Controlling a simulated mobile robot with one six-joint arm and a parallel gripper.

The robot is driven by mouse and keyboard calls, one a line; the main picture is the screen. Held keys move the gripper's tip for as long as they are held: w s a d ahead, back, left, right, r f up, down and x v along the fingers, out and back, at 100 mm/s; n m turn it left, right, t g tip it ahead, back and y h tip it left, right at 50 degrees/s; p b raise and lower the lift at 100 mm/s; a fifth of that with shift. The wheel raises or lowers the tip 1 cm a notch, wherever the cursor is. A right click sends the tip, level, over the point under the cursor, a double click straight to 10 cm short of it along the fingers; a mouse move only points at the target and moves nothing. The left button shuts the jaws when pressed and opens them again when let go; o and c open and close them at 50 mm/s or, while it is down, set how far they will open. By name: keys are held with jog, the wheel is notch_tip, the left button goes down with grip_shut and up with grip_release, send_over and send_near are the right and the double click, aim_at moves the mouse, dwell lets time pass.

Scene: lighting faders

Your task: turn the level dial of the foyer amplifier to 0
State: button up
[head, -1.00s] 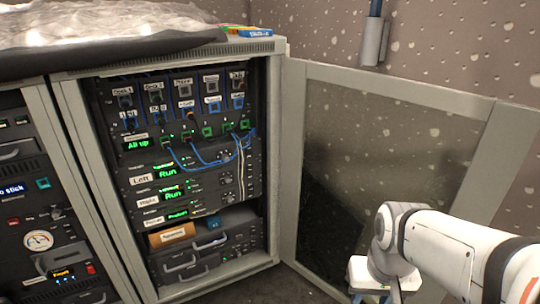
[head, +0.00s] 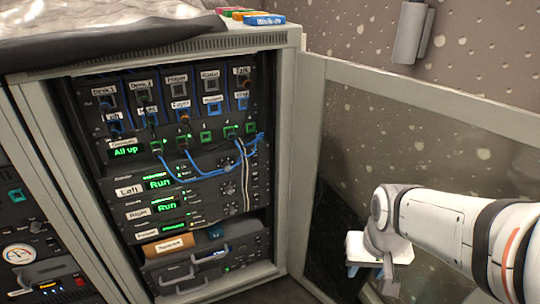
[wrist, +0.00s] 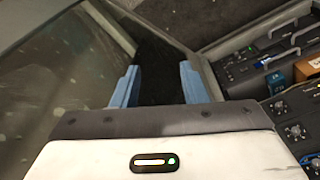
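Three amplifier units are stacked in the open rack, below the green "All up" display. The lowest one, the foyer amplifier (head: 174,228), has a small white label too blurred to read surely and a green display. Small round dials show at the right of these units; the foyer dial's setting is too small to read. My gripper (wrist: 158,86) is open and empty, its two blue fingers apart in the wrist view. In the head view it hangs low at the right, in front of the glass door and well apart from the amplifiers.
The open glass door (head: 420,110) stands right of the rack, behind my arm. Blue cables (head: 205,172) loop across the upper amplifier front. Below the amplifiers are a brown labelled box (head: 168,244) and drawer handles. Another rack (head: 28,215) adjoins at left.

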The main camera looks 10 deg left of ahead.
jog(key=w+a+f+n+t+y+p, duration=0.1)
jog(key=w+a+f+t, duration=0.15)
jog(key=w, duration=0.35)
jog(key=w+a+f+n+t+p, duration=0.1)
jog(key=w+a, duration=0.3)
jog(key=w, duration=0.2)
jog(key=n+t+y+p, duration=0.3)
jog(key=t+y, duration=0.2)
jog(key=y, duration=0.3)
send_near(233, 212)
jog(key=b+x, duration=0.2)
jog(key=x, duration=0.6)
jog(key=shift+r, duration=0.1)
